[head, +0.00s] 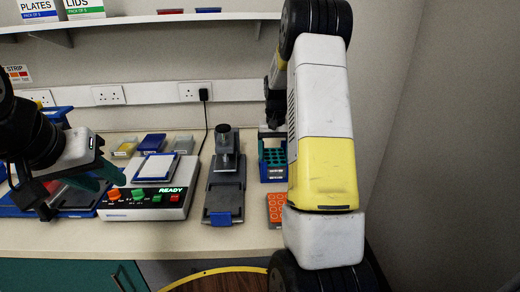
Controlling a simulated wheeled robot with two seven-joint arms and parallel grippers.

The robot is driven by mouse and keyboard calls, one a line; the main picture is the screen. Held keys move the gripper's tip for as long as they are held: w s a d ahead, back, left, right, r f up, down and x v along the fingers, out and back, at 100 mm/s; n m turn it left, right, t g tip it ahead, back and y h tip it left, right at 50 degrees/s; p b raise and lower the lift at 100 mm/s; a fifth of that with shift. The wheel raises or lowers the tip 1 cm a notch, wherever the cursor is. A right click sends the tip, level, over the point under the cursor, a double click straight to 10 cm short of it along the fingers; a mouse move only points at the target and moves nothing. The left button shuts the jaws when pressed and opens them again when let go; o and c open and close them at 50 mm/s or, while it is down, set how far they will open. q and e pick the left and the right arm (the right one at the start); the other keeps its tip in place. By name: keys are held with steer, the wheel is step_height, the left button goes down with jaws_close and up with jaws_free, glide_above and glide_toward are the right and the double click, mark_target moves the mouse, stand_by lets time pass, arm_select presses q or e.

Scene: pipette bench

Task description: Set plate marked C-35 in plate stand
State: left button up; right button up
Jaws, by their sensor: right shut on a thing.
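My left gripper (106,178) has teal fingers and hangs at the left edge of a white device with a READY display (144,205). I cannot tell how far its fingers are apart. A pale plate with a blue rim (154,167) lies on the device. My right gripper (271,131) is mostly hidden behind my own arm, above the blue and teal rack (272,173). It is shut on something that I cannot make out. Small yellow (125,148), blue (153,143) and grey (183,144) items lie behind the device. No C-35 mark is readable, and I cannot pick out the plate stand.
A dark grey unit with a blue part (221,217) stands mid-bench. An orange rack (276,208) is near the front edge. Blue trays (14,207) lie at the left. A shelf (150,18) and wall sockets (108,95) are behind. Some front bench surface (200,237) is clear.

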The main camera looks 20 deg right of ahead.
steer(key=shift+f, duration=0.2)
steer(key=o, duration=1.5)
steer(key=s+a+r+t, duration=0.1)
steer(key=s+a+r, duration=0.1)
steer(key=r, duration=0.7)
steer(key=s+a+r, duration=0.2)
steer(key=s+r, duration=0.1)
steer(key=r, duration=0.6)
steer(key=s+a+r+n+t+y, duration=0.1)
steer(key=s+a, duration=0.4)
steer(key=s, duration=0.6)
steer(key=s+a+r+n+t+y, duration=0.1)
steer(key=s+a+t, duration=0.3)
steer(key=s, duration=0.8)
steer(key=shift+s+a+r+n, duration=0.3)
steer(key=shift+a+n, duration=0.4)
steer(key=shift+a, duration=0.5)
